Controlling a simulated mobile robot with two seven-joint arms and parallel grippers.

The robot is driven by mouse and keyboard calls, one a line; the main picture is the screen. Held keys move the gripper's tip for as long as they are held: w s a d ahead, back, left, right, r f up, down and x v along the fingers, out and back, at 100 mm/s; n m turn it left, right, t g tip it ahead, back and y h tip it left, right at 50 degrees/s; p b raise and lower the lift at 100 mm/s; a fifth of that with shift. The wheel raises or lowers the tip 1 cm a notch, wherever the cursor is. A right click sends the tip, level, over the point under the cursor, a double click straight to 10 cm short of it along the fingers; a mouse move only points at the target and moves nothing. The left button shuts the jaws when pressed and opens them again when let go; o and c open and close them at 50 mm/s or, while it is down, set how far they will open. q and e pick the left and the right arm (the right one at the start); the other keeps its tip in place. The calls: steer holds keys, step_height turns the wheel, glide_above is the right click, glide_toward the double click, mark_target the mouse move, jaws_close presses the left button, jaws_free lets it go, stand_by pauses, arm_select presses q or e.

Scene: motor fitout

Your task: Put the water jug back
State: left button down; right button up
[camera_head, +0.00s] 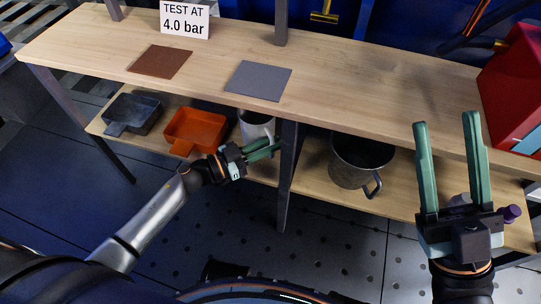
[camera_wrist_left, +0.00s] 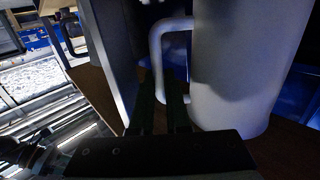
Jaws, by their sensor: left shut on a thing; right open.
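The water jug (camera_head: 256,120), white with a looped handle, is at the lower shelf under the workbench, left of the middle leg. In the left wrist view the jug (camera_wrist_left: 240,75) fills the right side, with its handle (camera_wrist_left: 158,50) toward the fingers. My left gripper (camera_head: 276,148) is shut on the jug's handle; the fingers (camera_wrist_left: 160,112) are at the handle's lower part. My right gripper (camera_head: 446,122) is open and empty in front of the bench's right side.
A grey pan (camera_head: 132,113) and an orange tray (camera_head: 197,128) are left of the jug. A metal pot (camera_head: 358,163) is right of the middle leg (camera_head: 287,175). The bench top (camera_head: 340,85) carries a brown mat (camera_head: 160,61), a grey mat (camera_head: 258,80), a sign (camera_head: 184,20) and a red box (camera_head: 515,85).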

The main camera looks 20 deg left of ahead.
arm_select(q)
step_height(320, 180, down, 4)
steer(key=shift+r+b, duration=0.25)
steer(key=shift+b, duration=1)
steer(key=shift+r, duration=0.1)
steer(key=c, duration=1.2)
jaws_free()
